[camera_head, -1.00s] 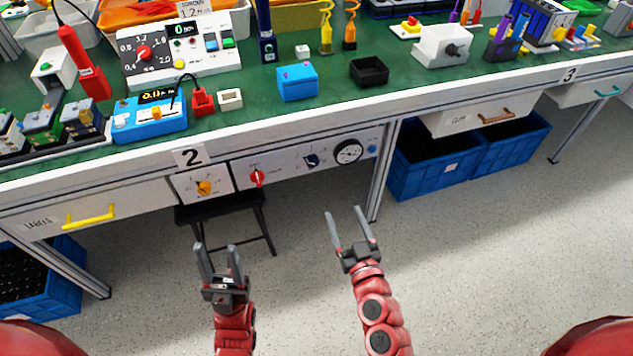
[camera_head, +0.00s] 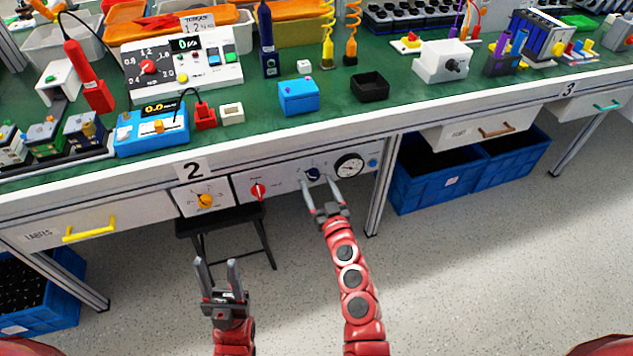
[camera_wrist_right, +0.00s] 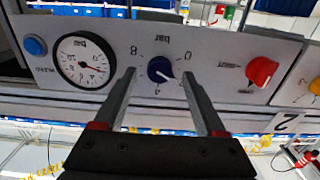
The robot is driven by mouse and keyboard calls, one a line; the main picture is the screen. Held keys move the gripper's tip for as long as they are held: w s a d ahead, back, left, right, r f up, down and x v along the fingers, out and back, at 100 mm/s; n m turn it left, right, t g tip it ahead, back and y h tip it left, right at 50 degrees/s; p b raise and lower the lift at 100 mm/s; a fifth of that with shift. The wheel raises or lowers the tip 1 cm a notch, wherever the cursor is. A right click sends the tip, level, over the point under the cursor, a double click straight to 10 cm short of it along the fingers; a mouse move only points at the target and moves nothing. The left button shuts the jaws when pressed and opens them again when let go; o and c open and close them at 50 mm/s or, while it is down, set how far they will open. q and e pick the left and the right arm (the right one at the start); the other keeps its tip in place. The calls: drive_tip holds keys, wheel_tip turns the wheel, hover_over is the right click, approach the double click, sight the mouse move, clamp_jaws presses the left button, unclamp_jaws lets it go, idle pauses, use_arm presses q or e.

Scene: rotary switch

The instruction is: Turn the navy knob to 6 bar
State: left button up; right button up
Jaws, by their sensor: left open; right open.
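The navy knob (camera_head: 313,174) sits on the white panel under the bench front, between the red knob and the round gauge. In the right wrist view the navy knob (camera_wrist_right: 160,69) has a white pointer mark and a printed scale around it headed "bar", upside down there. My right gripper (camera_head: 319,182) is open in front of it. Its two fingers (camera_wrist_right: 158,75) appear on either side of the knob; I cannot tell whether they touch it. My left gripper (camera_head: 216,262) is open and empty, low in front of the black stool.
The gauge (camera_head: 349,167) is right of the knob, with a blue button (camera_head: 372,163) beyond it. The red knob (camera_head: 258,190) and yellow knob (camera_head: 205,200) are to the left. A black stool (camera_head: 222,222) stands below. A table leg (camera_head: 378,205) is at the right.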

drive_tip(key=shift+x, duration=0.95)
clamp_jaws()
